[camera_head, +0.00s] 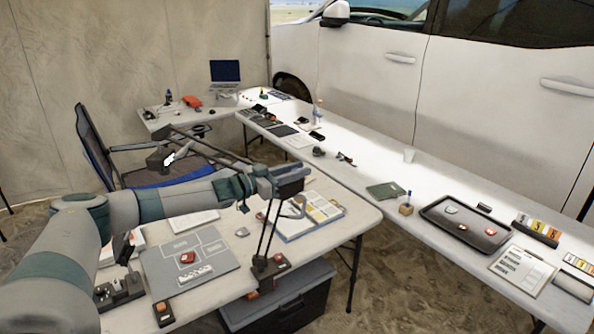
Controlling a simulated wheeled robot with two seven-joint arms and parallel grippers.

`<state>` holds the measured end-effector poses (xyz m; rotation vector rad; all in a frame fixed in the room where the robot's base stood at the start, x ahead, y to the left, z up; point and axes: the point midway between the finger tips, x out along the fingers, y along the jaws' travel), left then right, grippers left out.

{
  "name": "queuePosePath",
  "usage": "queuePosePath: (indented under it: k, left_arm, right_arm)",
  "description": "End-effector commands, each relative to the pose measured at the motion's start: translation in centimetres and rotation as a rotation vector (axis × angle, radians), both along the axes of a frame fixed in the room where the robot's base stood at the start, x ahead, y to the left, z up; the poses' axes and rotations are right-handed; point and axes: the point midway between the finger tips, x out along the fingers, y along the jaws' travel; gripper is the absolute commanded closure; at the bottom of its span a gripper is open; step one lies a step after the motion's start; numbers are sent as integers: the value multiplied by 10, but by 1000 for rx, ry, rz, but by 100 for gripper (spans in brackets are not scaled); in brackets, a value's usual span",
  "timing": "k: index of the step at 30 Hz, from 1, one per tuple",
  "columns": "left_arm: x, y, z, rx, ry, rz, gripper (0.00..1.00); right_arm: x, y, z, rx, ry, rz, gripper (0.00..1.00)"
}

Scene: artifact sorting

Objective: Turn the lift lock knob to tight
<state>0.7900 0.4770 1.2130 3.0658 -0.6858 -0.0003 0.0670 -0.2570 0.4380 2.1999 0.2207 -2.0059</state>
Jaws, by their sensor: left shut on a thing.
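A dark jointed stand rises from a brown base (268,268) on the near table. Its thin uprights (267,232) run up to my left gripper, and paired bars (205,145) reach left from there to a dark head (157,161). My left gripper (291,181) is at the stand's upper joint, high above the table, and is shut on the lift lock knob. The gripper hides the knob, so its setting cannot be read. My right gripper is not in view.
An open binder (312,213) and a grey board (187,262) lie on the near table. A dark chair (95,150) stands behind my left arm. A long white table (375,165) with a black tray (465,222) runs along the white vehicle (450,95).

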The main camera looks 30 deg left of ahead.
Motion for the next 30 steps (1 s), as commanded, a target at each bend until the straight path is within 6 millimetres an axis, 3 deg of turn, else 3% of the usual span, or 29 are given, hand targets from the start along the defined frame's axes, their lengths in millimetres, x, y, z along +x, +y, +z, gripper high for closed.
queuePosePath:
  k: [7, 8, 10, 22, 30]
  left_arm:
    - [0, 0, 0, 1, 0, 1, 96]
    - [0, 0, 0, 1, 0, 1, 69]
    - [0, 0, 0, 1, 0, 1, 55]
    - [-2, 1, -1, 0, 0, 1, 55]
    - [-22, 11, -4, 0, 1, 2, 55]
  right_arm:
    - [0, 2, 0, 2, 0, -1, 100]
    - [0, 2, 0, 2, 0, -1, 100]
    - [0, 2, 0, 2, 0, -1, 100]
    - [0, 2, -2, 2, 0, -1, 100]
    - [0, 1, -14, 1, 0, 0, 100]
